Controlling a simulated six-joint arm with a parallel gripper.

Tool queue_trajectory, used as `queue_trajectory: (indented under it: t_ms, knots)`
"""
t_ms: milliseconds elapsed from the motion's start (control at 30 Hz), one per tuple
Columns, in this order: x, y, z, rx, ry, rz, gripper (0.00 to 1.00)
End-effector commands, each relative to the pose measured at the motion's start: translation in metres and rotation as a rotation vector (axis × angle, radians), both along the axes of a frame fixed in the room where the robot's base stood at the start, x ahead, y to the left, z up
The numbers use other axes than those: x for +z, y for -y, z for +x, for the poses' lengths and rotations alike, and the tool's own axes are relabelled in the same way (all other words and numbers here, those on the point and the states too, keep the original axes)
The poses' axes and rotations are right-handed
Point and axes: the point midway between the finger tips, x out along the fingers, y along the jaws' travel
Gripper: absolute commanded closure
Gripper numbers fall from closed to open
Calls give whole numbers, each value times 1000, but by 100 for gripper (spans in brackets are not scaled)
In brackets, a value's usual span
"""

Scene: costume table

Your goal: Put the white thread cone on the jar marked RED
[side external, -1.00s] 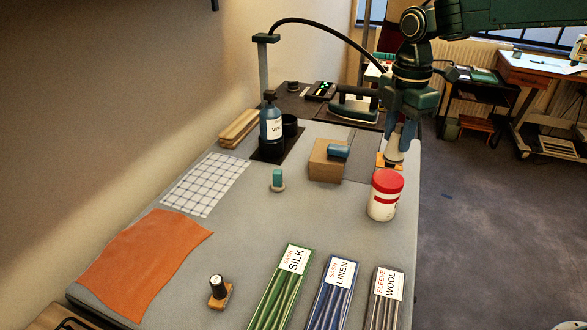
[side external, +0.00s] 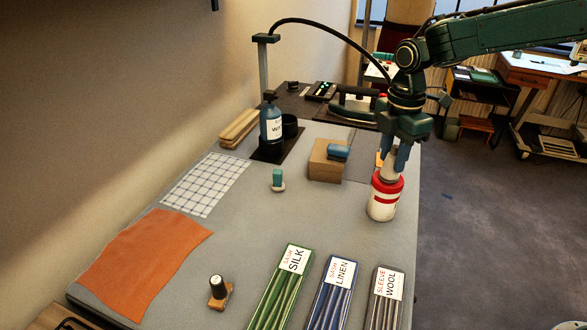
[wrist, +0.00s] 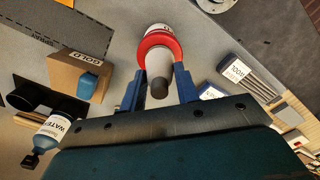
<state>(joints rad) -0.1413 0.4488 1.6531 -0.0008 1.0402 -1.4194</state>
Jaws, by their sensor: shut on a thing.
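The white thread cone (side external: 391,170) is upright between the fingers of my gripper (side external: 397,160), which is shut on it. The white jar (side external: 382,208) has a red lid and a red band; no word on it is readable. The cone is over the red lid in the side view, its base at or just above the lid; I cannot tell if they touch. In the wrist view, the grey-tipped cone (wrist: 158,66) is between my gripper's fingers (wrist: 160,74), with the red lid (wrist: 150,42) around and beyond its base.
A cardboard box (side external: 326,165), marked GOLD in the wrist view, bears a blue piece (side external: 338,152) left of the jar. The WATER bottle (side external: 271,125) stands farther back. SILK (side external: 281,285), LINEN (side external: 332,290) and WOOL (side external: 386,295) boxes lie in front. The table's right edge is close by.

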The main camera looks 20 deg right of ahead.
Motion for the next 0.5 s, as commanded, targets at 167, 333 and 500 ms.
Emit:
queue_trajectory:
  t_ms: [167, 333, 500]
  knots:
    - [-2, 0, 0, 0, 0, 0, 91]
    - [-2, 0, 0, 0, 0, 0, 47]
    - [-2, 0, 0, 0, 0, 0, 47]
